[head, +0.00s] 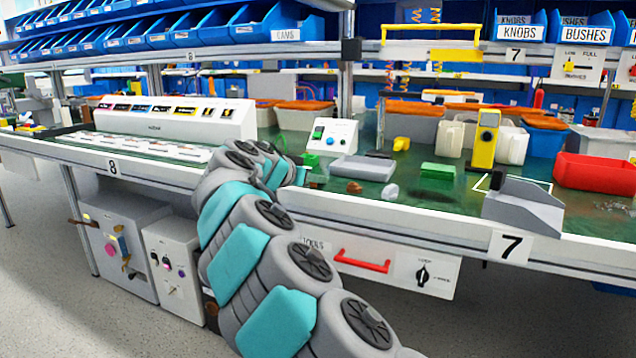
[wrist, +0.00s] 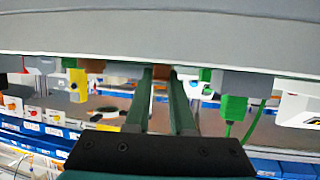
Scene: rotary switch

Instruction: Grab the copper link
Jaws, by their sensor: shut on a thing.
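My gripper (wrist: 161,84) shows in the wrist view, its two dark green fingers reaching up from the black palm at the bottom. A small copper-brown piece, the copper link (wrist: 161,72), sits between the fingertips, and the fingers are closed on it. Only a small part of it shows.
Near the arm's end are a white button box (head: 331,136), a grey tray (head: 362,168) and a green block (head: 438,171). A yellow upright box (head: 484,139), a grey wedge-shaped stand (head: 524,205) and a red bin (head: 594,174) stand further right.

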